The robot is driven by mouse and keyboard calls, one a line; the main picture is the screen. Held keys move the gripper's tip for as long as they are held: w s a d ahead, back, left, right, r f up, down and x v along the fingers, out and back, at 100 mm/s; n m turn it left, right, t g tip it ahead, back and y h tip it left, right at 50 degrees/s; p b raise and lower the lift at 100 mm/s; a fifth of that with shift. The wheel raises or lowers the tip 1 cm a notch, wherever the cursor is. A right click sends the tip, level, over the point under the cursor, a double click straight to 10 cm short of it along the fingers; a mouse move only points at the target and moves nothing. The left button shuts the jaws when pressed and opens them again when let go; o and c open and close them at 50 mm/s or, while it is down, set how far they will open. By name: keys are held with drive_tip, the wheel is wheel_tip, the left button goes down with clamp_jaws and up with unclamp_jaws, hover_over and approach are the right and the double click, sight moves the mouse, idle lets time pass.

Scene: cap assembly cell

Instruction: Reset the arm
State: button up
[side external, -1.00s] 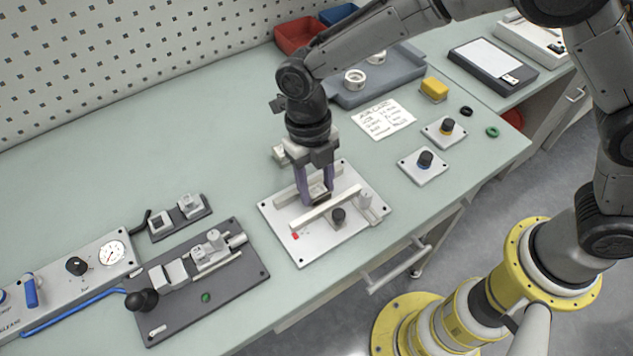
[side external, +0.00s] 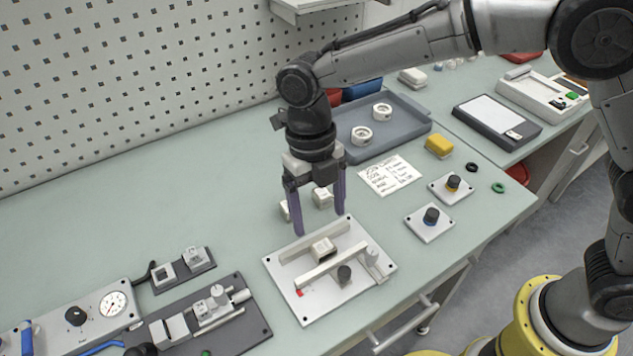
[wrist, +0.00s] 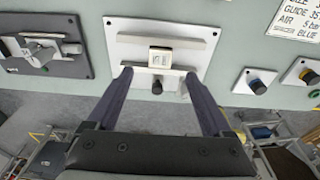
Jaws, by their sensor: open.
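My gripper (side external: 320,222) is open and empty, pointing down above the back edge of a light metal fixture plate (side external: 321,308). A small pale block (side external: 323,249) sits on the plate between two rails, apart from the fingers. In the wrist view the two purple-grey fingers (wrist: 158,73) are spread wide, and the block (wrist: 160,56) shows beyond them on the plate (wrist: 205,37). A black knob (side external: 344,274) stands at the plate's front.
Small pale blocks (side external: 323,197) stand on the bench behind the gripper. A grey tray (side external: 345,145) with two white rings is at the back. A dark clamp fixture (side external: 252,327) lies left, and two knobs on plates (side external: 431,216) (side external: 453,183) lie right.

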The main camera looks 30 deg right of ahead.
wheel_tip(320, 180, up, 9)
drive_tip(key=w+d, duration=0.2)
drive_tip(key=d, duration=0.1)
drive_tip(key=s+d+r+m+t+y, duration=0.1)
drive_tip(key=s+d+r+m+t, duration=0.35)
drive_tip(key=d+r, duration=0.6)
drive_tip(key=s+d+f+m+t, duration=0.2)
drive_tip(key=s+d+f+m, duration=0.1)
drive_tip(key=s+d+m, duration=1.2)
wheel_tip(320, 180, down, 6)
drive_tip(key=s+a+m+h, duration=0.1)
drive_tip(key=m, duration=1.5)
drive_tip(key=shift+s+a+t, duration=0.2)
drive_tip(key=shift+s+t, duration=0.1)
drive_tip(key=shift+t, duration=0.15)
drive_tip(key=shift+r+m, duration=0.1)
drive_tip(key=shift+m, duration=0.15)
